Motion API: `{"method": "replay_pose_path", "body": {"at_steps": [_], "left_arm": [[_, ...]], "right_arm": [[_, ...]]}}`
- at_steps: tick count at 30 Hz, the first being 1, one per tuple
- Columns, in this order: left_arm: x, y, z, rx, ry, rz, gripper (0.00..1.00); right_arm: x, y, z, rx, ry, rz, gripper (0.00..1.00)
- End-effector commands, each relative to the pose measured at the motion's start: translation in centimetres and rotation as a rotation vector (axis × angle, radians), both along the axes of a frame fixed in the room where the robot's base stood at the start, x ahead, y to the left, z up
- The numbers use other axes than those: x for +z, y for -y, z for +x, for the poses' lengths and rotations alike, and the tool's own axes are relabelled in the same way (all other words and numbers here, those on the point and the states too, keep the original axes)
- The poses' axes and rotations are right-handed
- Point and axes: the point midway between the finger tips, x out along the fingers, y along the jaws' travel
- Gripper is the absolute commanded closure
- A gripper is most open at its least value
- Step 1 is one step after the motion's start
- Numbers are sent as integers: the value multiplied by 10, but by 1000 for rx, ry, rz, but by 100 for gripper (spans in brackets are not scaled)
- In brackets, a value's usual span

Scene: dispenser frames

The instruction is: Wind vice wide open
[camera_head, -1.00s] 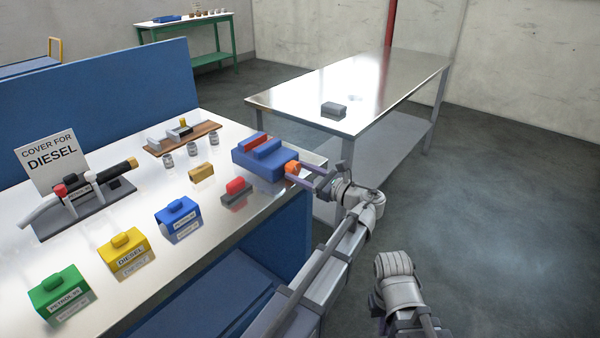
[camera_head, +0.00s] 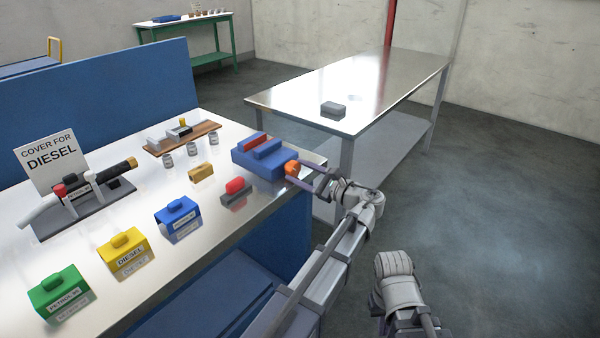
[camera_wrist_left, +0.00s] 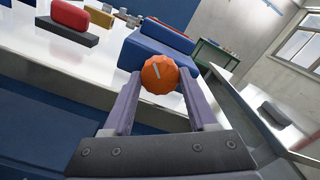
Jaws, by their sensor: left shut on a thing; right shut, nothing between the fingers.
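The blue vice (camera_head: 262,160) sits at the right end of the steel bench, with a red block (camera_head: 253,141) along its back side. Its orange knob (camera_head: 291,168) sticks out at the right. My left gripper (camera_head: 303,172) is shut on the knob. In the left wrist view the orange knob (camera_wrist_left: 160,74), with a pale mark on its face, sits between the two finger tips, and the vice (camera_wrist_left: 158,48) is behind it. The width of the vice's jaw gap is hard to tell. Only my right arm (camera_head: 395,280) shows at the bottom right; its fingers are out of view.
Green, yellow and blue covers (camera_head: 128,254) stand along the bench front. A red piece on a grey base (camera_head: 236,192) and a small yellow block (camera_head: 201,171) lie left of the vice. Nozzles stand beside a sign (camera_head: 48,157). A second steel table (camera_head: 350,85) is behind.

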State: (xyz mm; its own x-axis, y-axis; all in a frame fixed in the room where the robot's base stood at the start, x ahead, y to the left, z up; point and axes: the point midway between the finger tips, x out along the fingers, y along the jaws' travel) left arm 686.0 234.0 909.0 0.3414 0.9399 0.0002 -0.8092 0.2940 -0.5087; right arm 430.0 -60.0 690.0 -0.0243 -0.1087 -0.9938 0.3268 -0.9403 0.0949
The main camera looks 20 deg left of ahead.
Motion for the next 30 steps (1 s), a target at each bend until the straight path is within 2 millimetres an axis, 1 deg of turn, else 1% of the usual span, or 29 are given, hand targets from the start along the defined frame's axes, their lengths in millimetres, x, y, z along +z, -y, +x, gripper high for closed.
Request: {"method": "replay_pose_path", "body": {"at_steps": [9, 10, 17, 30], "left_arm": [[0, 0, 0, 1, 9, -4, 97], [0, 0, 0, 1, 9, -4, 38], [0, 0, 0, 0, 8, -3, 12], [-1, 0, -1, 2, -8, 0, 12]], "right_arm": [[0, 0, 0, 0, 0, 0, 100], [0, 0, 0, 0, 0, 0, 100], [0, 0, 0, 0, 0, 0, 100], [0, 0, 0, 0, 0, 0, 100]]}}
